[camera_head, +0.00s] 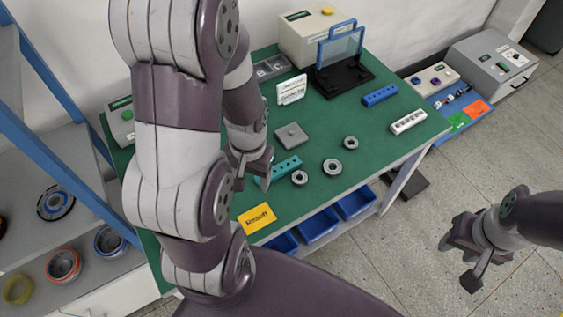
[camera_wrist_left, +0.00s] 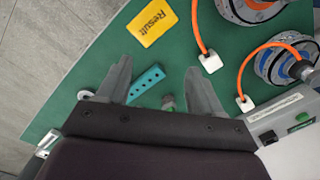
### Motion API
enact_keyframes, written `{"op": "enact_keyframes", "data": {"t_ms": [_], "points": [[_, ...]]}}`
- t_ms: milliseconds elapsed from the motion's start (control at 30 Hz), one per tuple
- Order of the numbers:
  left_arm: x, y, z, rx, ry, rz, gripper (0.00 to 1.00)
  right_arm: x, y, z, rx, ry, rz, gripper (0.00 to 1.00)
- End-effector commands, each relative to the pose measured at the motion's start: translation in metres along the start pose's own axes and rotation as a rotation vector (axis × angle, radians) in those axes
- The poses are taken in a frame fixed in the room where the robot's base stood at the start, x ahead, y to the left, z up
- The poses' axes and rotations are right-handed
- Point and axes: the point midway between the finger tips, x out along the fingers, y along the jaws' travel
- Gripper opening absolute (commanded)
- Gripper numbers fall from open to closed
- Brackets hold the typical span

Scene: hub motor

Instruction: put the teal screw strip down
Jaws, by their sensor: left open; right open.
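The teal screw strip (camera_head: 286,167) lies on the green table top (camera_head: 330,120), a flat bar with a row of dark holes. It also shows in the left wrist view (camera_wrist_left: 146,84), between the open fingers and nearer the left one, which partly overlaps it. My left gripper (camera_head: 256,180) is at the strip's left end; in the left wrist view its fingers (camera_wrist_left: 160,75) are spread apart and hold nothing. Whether a finger touches the strip, I cannot tell. My right gripper (camera_head: 468,262) is open and empty over the floor, right of the table.
Several metal rings (camera_head: 332,166) and a grey square plate (camera_head: 291,136) lie near the strip. A yellow card (camera_head: 257,218) is at the front edge. A blue strip (camera_head: 379,95) and a white strip (camera_head: 408,122) lie at the right. Two orange-cabled motors (camera_wrist_left: 280,62) show in the left wrist view.

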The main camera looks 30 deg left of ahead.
Motion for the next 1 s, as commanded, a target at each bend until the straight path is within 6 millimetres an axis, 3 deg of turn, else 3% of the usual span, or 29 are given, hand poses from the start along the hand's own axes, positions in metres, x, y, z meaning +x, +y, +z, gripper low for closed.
{"op": "enact_keyframes", "data": {"t_ms": [33,100,133,267,367,767,1000], "points": [[-0.023,-0.038,0.005,0.013,-0.025,-0.014,0.66,-0.061,0.000,-0.008,0.000,0.002,0.000,0.43],[0.003,-0.067,-0.002,0.153,0.051,0.008,0.66,-0.084,0.000,-0.011,0.000,0.004,0.000,0.43],[0.015,-0.070,-0.007,0.224,0.102,0.033,0.66,-0.088,0.000,-0.011,0.000,0.003,0.000,0.43],[0.046,-0.042,-0.040,0.525,0.370,0.158,0.66,-0.084,0.000,-0.010,0.000,0.002,0.000,0.43],[0.037,-0.024,-0.066,0.658,0.522,0.195,0.66,-0.080,0.000,-0.009,0.000,0.000,0.000,0.43],[0.092,0.005,-0.101,0.672,0.554,0.203,0.66,-0.076,0.000,-0.009,0.000,0.001,0.000,0.43],[0.125,0.018,-0.119,0.673,0.553,0.203,0.66,-0.086,0.000,-0.011,0.000,0.002,0.000,0.43]]}}
